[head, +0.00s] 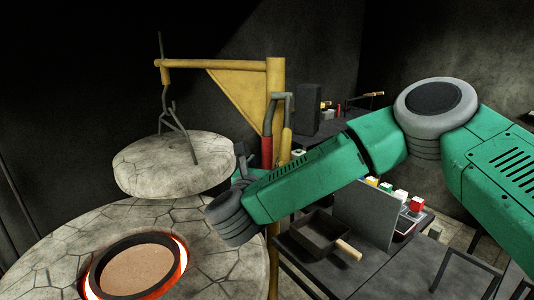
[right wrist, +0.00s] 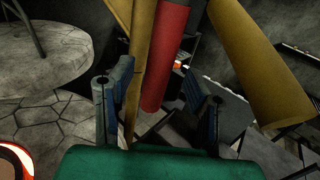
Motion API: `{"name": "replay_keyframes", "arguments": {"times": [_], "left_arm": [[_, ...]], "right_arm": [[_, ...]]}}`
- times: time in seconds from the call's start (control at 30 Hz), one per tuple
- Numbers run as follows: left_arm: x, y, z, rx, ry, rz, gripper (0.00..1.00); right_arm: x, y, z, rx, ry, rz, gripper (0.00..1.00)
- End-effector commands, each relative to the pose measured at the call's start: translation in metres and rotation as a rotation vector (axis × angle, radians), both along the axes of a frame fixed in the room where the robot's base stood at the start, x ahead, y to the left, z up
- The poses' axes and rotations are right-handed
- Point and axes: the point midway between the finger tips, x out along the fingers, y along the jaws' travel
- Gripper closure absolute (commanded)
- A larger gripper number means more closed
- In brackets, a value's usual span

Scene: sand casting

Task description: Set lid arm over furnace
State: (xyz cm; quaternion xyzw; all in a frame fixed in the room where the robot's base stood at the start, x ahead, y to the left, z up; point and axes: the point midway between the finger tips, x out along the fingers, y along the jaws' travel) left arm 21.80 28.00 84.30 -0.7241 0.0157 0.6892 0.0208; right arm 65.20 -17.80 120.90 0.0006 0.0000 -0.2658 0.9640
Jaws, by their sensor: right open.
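The lid arm (head: 225,65) is a yellow post and beam with a triangular brace. A round, cracked stone lid (head: 175,165) hangs level from its hook, above the back part of the furnace (head: 205,245). The furnace's glowing round opening (head: 135,266) is uncovered, in front of the lid. A red grip (head: 266,151) hangs beside the yellow post. My right gripper (head: 242,163) is close to this grip, partly hidden behind its own wrist. In the right wrist view its fingers (right wrist: 158,78) are apart, with the red grip (right wrist: 166,50) showing between and beyond them. My left gripper is not in view.
A dark table with a pan (head: 322,233) and its wooden handle stands right of the furnace. An upright grey panel (head: 365,218) and several coloured blocks are beside it. A yellow cylinder (right wrist: 258,65) is right of the fingers.

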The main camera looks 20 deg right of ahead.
Motion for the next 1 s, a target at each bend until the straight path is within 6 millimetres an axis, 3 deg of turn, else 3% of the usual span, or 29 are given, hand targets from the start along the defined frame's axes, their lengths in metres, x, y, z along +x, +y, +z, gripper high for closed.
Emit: {"name": "replay_keyframes", "arguments": {"times": [0.2,0.57,0.7,1.0], "left_arm": [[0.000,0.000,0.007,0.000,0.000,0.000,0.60],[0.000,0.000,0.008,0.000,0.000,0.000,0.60],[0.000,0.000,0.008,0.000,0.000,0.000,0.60],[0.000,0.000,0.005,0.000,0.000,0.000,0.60]], "right_arm": [[0.022,-0.013,0.000,0.001,0.001,0.000,0.56],[0.025,-0.015,-0.001,0.001,0.001,0.001,0.56],[0.026,-0.015,-0.001,0.000,0.001,0.001,1.00],[0.025,-0.016,-0.001,0.001,0.001,0.013,1.00]]}}
